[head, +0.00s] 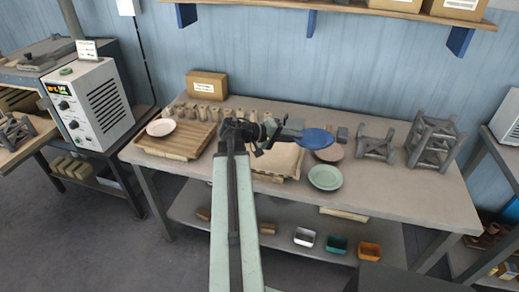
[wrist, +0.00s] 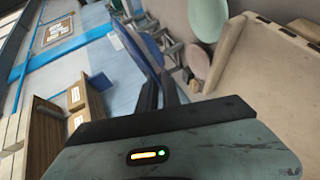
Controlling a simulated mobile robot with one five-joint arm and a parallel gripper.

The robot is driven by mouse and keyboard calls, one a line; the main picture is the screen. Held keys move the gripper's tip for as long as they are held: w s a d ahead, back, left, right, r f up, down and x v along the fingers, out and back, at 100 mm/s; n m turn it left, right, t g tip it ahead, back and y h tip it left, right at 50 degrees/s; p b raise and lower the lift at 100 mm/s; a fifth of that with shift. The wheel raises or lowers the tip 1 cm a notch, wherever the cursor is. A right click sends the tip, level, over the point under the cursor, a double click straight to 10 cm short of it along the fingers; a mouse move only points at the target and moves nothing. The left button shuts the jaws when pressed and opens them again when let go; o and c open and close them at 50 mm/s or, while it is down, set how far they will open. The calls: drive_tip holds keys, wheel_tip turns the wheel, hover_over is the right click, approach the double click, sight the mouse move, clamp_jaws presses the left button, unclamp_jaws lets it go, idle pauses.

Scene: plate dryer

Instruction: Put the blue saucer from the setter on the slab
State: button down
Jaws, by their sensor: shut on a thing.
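The blue saucer (head: 314,138) is held by its left edge in my gripper (head: 288,133), above the worktable, and appears roughly level. In the wrist view the saucer (wrist: 139,42) shows nearly edge-on beyond the dark fingers of my gripper (wrist: 163,92), which are shut on its rim. A beige slab (head: 285,160) lies on the table below and left of the saucer, partly hidden by my arm. What looks like the same slab shows in the wrist view (wrist: 262,65). Grey stands (head: 376,145) (head: 433,140) are at the right; I cannot tell which is the setter.
A pink saucer (head: 329,153) and a pale green saucer (head: 325,177) lie right of the slab. A cardboard box (head: 207,85) stands behind. The table's right front is clear.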

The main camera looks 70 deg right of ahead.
drive_tip(key=shift+s, duration=0.15)
drive_tip(key=w+d+f+n+t+h+b, duration=0.2)
drive_tip(key=w+t, duration=0.1)
drive_tip(key=w, duration=0.6)
drive_tip(key=w+d+f+n+t+h+b, duration=0.2)
drive_tip(key=w+n+t+h, duration=0.1)
drive_tip(key=w, duration=0.7)
drive_tip(key=shift+w+d+t, duration=0.25)
drive_tip(key=shift+t, duration=0.25)
